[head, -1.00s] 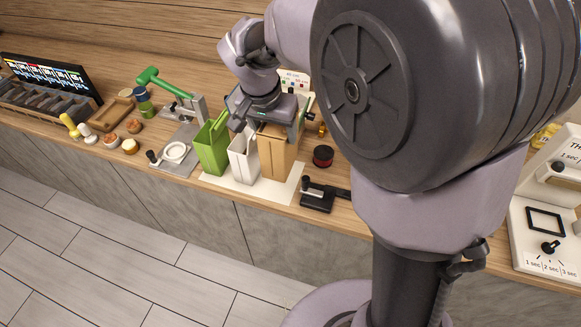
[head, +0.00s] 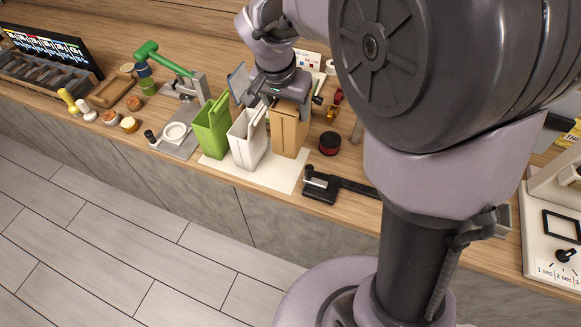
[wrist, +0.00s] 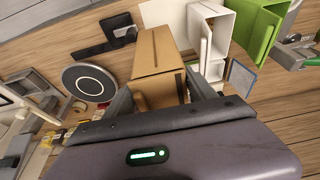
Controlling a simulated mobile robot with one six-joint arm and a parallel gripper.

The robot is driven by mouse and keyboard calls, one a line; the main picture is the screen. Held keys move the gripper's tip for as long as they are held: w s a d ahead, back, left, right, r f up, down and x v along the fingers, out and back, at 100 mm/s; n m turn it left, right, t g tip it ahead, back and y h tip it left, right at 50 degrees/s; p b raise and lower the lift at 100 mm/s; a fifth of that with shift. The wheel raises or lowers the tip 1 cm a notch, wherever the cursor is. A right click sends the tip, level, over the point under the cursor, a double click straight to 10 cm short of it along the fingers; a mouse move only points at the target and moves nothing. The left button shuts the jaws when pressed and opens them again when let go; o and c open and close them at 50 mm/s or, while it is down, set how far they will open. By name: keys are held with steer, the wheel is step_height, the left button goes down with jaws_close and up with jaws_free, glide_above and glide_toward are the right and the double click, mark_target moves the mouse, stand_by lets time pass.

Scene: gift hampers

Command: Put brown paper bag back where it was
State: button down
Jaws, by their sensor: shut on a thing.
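The brown paper bag (head: 290,132) is upright at the right end of a row of bags on the worktop, right of the white bag (head: 247,143) and green bag (head: 212,133). My gripper (head: 284,94) is above it, shut on its upper part. In the wrist view the brown bag (wrist: 159,55) lies between the two fingers of my gripper (wrist: 160,96). The bag's far side and top edge are partly hidden by my gripper. I cannot tell for certain whether its base touches the white mat (head: 271,177).
A green-handled press (head: 178,105) stands left. The white bag is close beside the brown bag. My arm hides the worktop further right.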

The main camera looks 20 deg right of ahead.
mark_target(288, 147)
step_height(288, 147, down, 4)
steer(key=shift+r+b, duration=0.1)
steer(key=shift+b, duration=0.8)
step_height(288, 147, down, 10)
steer(key=b, duration=0.3)
steer(key=shift+f, duration=0.25)
steer(key=shift+f, duration=0.2)
steer(key=shift+c, duration=1.4)
jaws_free()
steer(key=shift+r, duration=0.1)
